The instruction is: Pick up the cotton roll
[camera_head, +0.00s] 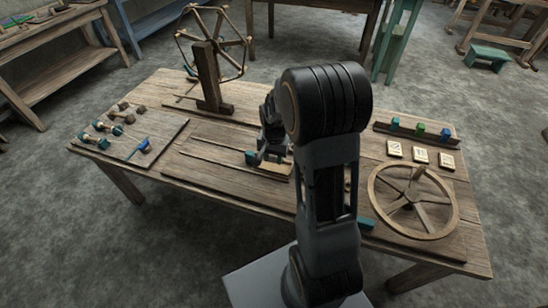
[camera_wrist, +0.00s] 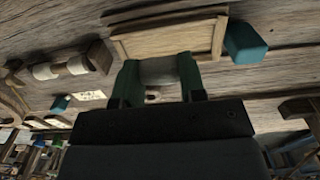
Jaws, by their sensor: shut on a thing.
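In the head view my gripper (camera_head: 270,157) is over the middle of the wooden table, close to the small light-wood tray (camera_head: 274,174). I cannot make out the roll in the head view; my arm and gripper block it. I cannot tell how far it is above the tray.
A teal block (camera_wrist: 246,43) is beside the tray. A spoked yarn winder (camera_head: 207,65) stands at the table's back. A board with bobbins (camera_head: 130,137) is at the left.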

